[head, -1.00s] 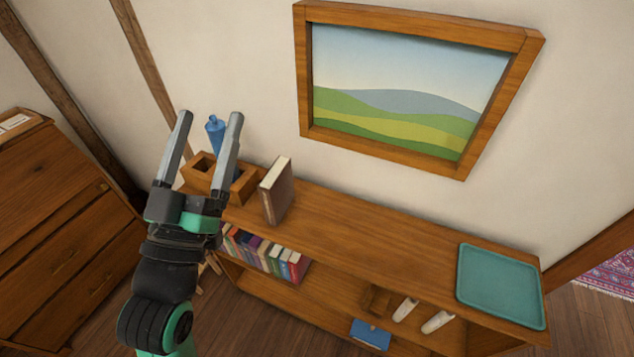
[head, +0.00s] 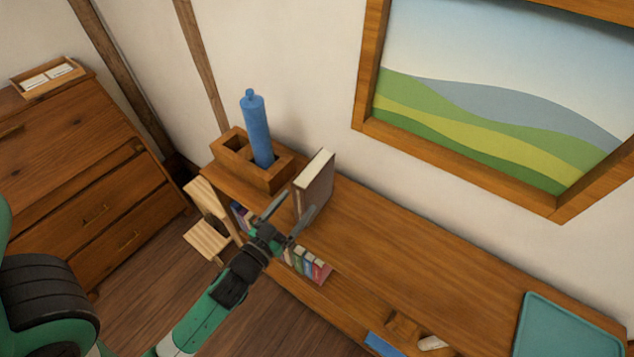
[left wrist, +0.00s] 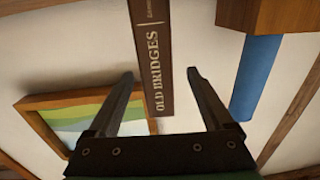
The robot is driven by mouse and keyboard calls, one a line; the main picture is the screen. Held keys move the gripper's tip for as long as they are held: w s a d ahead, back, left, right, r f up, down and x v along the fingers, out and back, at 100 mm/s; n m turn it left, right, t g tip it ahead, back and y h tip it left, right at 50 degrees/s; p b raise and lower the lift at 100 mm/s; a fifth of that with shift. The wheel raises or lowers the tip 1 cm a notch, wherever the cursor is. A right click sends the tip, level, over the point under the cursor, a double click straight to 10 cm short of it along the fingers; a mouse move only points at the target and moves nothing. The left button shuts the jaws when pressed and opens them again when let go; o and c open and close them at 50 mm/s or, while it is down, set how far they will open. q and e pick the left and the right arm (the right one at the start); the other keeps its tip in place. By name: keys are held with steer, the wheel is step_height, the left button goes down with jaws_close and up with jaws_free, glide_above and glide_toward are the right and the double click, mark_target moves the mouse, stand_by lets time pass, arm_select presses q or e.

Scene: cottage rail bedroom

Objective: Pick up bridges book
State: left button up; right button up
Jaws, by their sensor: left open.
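The bridges book (head: 315,182) stands upright on the shelf top in the head view, brown with pale pages. In the left wrist view its spine (left wrist: 152,55) reads "OLD BRIDGES", and the picture there is upside down. My left gripper (head: 292,211) is open in front of the book, its fingers pointing toward it. In the left wrist view the spine's lower end lies between the two fingertips (left wrist: 162,74). I cannot tell whether a finger touches the book. My right gripper is not in view.
A wooden holder (head: 278,178) with a blue bottle (head: 256,128) stands close left of the book. Several books (head: 308,264) fill the shelf below. A teal tray (head: 565,335) lies at the right end. The shelf top between is clear. A framed picture (head: 500,95) hangs behind.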

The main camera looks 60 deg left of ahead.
mark_target(311, 189)
arm_select(q)
steer(key=shift+x, duration=0.95)
steer(key=x, duration=0.3)
steer(key=p+x, duration=0.1)
steer(key=x, duration=0.1)
steer(key=shift+w+d+f, duration=0.15)
steer(key=shift+f, duration=0.2)
jaws_close()
steer(key=shift+r, duration=0.1)
